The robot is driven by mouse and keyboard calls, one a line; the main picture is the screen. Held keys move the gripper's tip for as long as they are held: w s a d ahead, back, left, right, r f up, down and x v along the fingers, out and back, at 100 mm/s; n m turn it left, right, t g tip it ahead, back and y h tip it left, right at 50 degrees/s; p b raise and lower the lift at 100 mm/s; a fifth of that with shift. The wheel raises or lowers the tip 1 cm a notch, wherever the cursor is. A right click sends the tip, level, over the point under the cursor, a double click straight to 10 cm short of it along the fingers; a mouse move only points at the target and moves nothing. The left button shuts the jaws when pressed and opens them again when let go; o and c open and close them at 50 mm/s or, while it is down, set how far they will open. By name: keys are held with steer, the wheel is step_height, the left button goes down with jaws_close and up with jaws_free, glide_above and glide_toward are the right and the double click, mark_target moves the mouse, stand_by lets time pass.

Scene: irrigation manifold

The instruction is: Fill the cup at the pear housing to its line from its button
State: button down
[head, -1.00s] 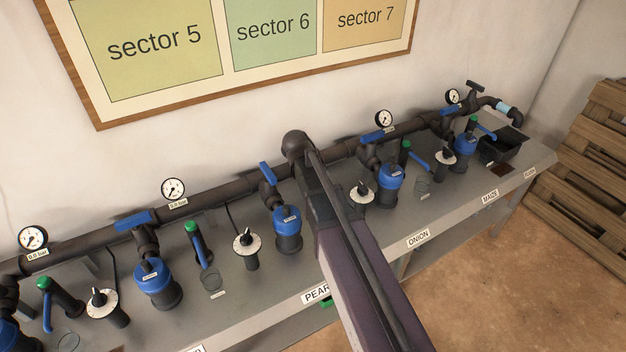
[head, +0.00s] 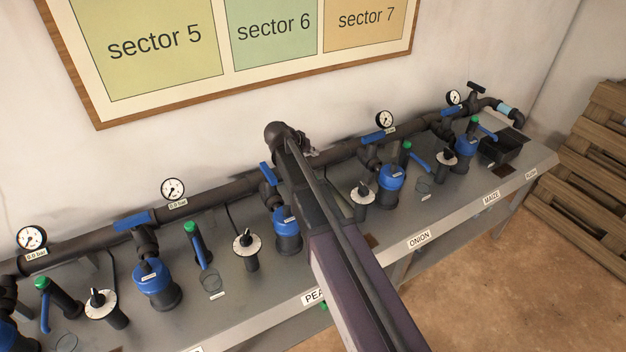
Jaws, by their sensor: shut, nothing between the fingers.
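The pear housing (head: 287,230), a dark body with a blue cap, stands on the bench behind the PEAR label (head: 312,298). My arm (head: 325,225) crosses the picture just to its right, with its wrist end over the pipe. The arm hides the bench between this housing and the dial on the right. I see no cup or green-topped button post for the pear housing; that area is covered. My gripper's fingers are hidden behind the arm. A small green thing (head: 323,307) shows at the bench's front edge beside the label; I cannot tell what it is.
Similar blue-capped housings (head: 152,280) (head: 391,182) stand on both sides. A green-topped post (head: 197,243), a clear cup (head: 211,282) and a dial (head: 246,246) stand left of the pear housing. A dark pipe (head: 205,198) with gauges runs along the back.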

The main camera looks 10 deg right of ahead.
steer(key=shift+f+b, duration=4.1)
steer(key=shift+f, duration=0.1)
steer(key=shift+f+b, duration=0.95)
steer(key=shift+f, duration=0.05)
steer(key=shift+r, duration=0.15)
steer(key=shift+r+p, duration=0.85)
steer(key=shift+p, duration=0.15)
steer(key=shift+r+p, duration=2.5)
steer(key=shift+r, duration=0.05)
steer(key=shift+w, duration=0.1)
